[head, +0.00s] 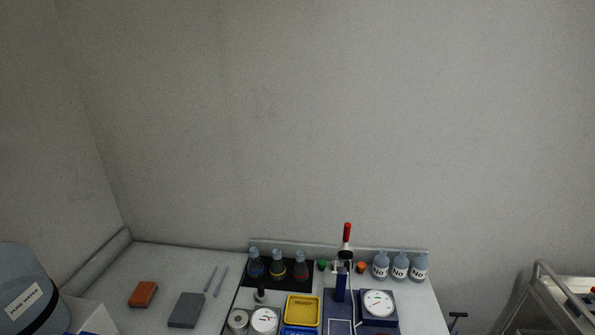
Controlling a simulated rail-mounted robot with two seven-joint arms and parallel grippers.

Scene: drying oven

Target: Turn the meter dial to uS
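A blue box with a white round dial face (378,303) stands at the right of the bench. A second white round face (264,320) sits near the front, left of the yellow tray. I cannot tell which of them is the meter, and any markings such as uS are too small to read. A blue stand (340,283) with a red-topped probe (347,234) rises left of the blue box. Neither of my grippers can be made out in the head view.
Dark-based flasks (278,266) and white bottles (400,267) line the back. A yellow tray (303,309), orange block (143,294) and grey block (187,310) lie on the bench (165,262). A metal-railed cart (541,290) stands at right. A small dark object (458,318) is unclear.

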